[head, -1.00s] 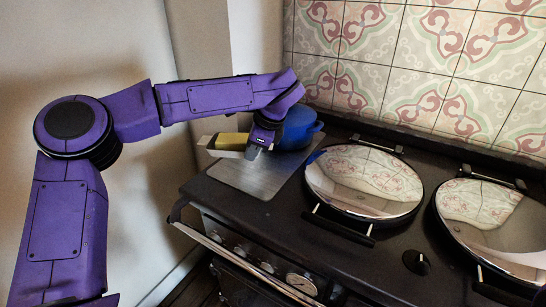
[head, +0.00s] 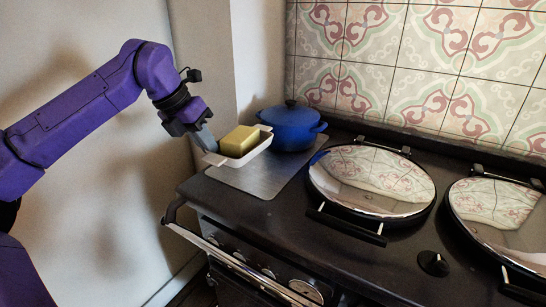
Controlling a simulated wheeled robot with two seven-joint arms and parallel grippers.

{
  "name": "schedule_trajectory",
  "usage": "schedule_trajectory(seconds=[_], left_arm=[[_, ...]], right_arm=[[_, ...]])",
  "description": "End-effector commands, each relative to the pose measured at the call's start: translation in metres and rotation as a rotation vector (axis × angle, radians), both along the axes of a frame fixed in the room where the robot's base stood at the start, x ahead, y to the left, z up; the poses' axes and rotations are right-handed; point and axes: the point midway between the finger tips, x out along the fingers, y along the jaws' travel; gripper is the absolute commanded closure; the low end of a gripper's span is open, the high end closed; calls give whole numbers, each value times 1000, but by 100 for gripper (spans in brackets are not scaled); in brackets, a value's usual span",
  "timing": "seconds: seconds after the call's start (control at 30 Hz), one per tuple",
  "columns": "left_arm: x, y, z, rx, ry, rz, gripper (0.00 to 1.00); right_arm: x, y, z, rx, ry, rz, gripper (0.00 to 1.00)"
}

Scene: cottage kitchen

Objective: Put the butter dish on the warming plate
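The butter dish (head: 243,158) is a white oblong dish with end handles, holding a yellow block of butter (head: 240,140). It appears upright over the back left part of the grey metal warming plate (head: 262,184) and seems to rest on it. My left gripper (head: 208,141) is at the dish's left end, its grey finger angled down close to the rim above the handle. I cannot tell whether it touches the dish or how far the fingers are apart. My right gripper is out of view.
A blue lidded pot (head: 291,131) stands close behind and right of the dish. Two round shiny hob lids (head: 372,180) (head: 500,215) fill the right. A wall lies behind and left. The plate's front part is bare, and a rail (head: 235,262) runs along the stove front.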

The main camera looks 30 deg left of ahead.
Motion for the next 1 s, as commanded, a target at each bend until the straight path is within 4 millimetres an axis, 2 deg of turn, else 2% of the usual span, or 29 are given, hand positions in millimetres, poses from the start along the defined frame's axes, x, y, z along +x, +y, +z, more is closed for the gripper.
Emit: schedule_trajectory(seconds=[0.13,0.37,0.53,0.7,1.0], left_arm=[[10,3,-1,3,0,-29,100],[46,16,-16,8,-2,-22,100],[87,28,-36,4,3,-22,100],[114,36,-73,4,2,-24,100],[134,43,-103,2,1,-25,100]], right_arm=[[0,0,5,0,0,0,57],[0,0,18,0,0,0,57],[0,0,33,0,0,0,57],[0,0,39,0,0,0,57],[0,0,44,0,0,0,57]])
